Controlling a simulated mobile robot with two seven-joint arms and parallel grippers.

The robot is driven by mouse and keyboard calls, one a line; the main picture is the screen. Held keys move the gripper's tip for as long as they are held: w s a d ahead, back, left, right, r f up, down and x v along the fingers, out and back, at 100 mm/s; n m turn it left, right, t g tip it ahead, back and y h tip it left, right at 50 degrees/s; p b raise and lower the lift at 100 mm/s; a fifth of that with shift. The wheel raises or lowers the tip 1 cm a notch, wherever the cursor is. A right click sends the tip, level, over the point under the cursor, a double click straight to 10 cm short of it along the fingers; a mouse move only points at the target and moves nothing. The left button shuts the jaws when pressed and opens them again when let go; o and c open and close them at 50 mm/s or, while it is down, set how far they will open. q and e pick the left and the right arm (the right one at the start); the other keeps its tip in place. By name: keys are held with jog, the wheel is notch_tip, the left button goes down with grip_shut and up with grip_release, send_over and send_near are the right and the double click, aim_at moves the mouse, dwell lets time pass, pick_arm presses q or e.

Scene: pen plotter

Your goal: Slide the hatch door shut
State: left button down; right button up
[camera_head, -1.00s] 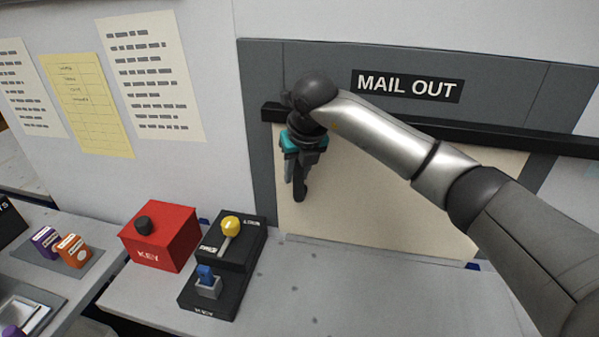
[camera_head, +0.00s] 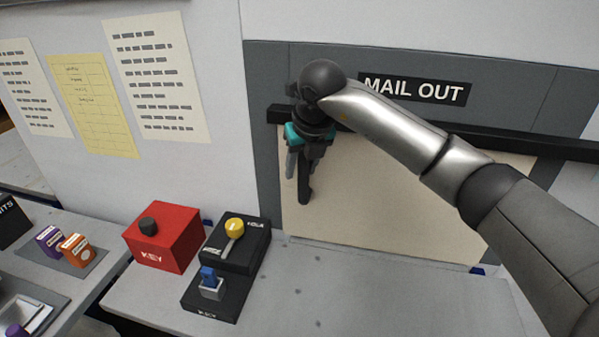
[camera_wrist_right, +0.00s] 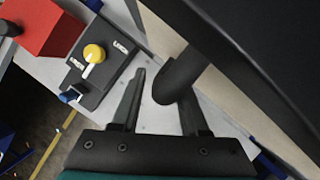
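The hatch door is a pale beige panel (camera_head: 390,215) under the "MAIL OUT" sign (camera_head: 414,89), below a black horizontal rail (camera_head: 500,143). My right gripper (camera_head: 298,185) points down in front of the panel's left edge. In the right wrist view, the gripper (camera_wrist_right: 163,95) has its fingers apart. A dark rounded bar (camera_wrist_right: 178,78), apparently the door's handle, reaches between them near the right finger, with a gap to the left finger. Whether it touches the right finger I cannot tell. My left gripper is not in view.
A red box (camera_head: 165,238) with a dark knob and a black switch box (camera_head: 236,247) with yellow and blue levers stand left of the hatch on the grey counter (camera_head: 340,290). Small purple and orange boxes (camera_head: 64,243) lie further left. The counter before the hatch is clear.

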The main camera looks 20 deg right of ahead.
jog(key=v, duration=1.3)
jog(key=shift+f, duration=0.15)
